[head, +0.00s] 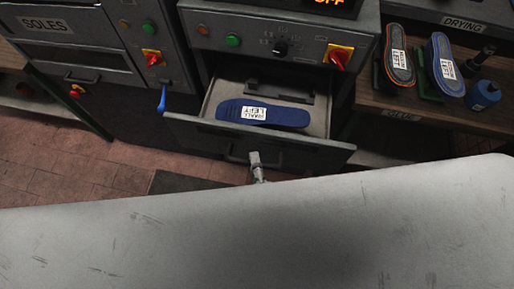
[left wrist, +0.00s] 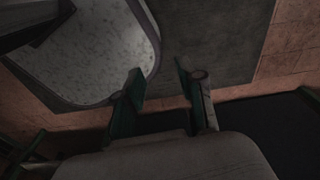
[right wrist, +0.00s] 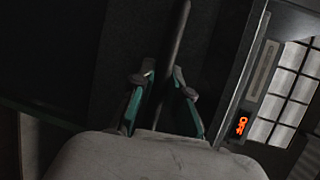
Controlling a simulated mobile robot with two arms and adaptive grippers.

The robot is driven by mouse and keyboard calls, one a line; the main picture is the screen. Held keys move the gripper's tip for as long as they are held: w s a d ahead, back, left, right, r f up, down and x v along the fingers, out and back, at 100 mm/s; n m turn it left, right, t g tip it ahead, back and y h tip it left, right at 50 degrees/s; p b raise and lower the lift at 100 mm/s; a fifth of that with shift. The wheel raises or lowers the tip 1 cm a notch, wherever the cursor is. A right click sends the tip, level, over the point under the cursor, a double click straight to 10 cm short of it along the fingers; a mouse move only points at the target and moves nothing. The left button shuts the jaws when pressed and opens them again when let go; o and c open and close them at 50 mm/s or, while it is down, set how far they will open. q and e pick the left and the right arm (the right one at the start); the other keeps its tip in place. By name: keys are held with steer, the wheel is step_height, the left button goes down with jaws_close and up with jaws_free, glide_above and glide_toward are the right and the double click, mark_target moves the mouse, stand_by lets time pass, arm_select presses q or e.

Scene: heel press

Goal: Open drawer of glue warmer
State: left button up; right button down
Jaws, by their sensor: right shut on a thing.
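The glue warmer (head: 275,40) stands at the back middle with its drawer (head: 335,152) pulled out. A blue insole labelled "SMALL LEFT" (head: 285,117) lies in the drawer. My right gripper (head: 256,160) is at the drawer's front, by its handle (head: 236,156). In the right wrist view, my right gripper (right wrist: 164,82) is shut on the dark handle bar (right wrist: 178,40), which runs between its fingers. In the left wrist view, my left gripper (left wrist: 160,78) is open and empty above the floor. The left gripper does not show in the head view.
A cabinet marked "SOLES" (head: 80,50) stands at the left. On the right, a wooden bench (head: 420,115) holds two insoles on stands (head: 399,58) and a blue bottle (head: 483,95). A pale surface (head: 300,230) fills the foreground. Brick-coloured floor shows at the left.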

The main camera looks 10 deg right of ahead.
arm_select(q)
steer(key=shift+w+a+f+b, duration=0.2)
steer(key=shift+a+f+b, duration=0.1)
steer(key=shift+f+b, duration=0.15)
arm_select(e)
steer(key=s+a, duration=0.2)
steer(key=s, duration=0.4)
steer(key=c, duration=1.1)
jaws_free()
steer(key=shift+c, duration=0.2)
arm_select(q)
steer(key=shift+a, duration=0.1)
arm_select(e)
steer(key=shift+s, duration=0.1)
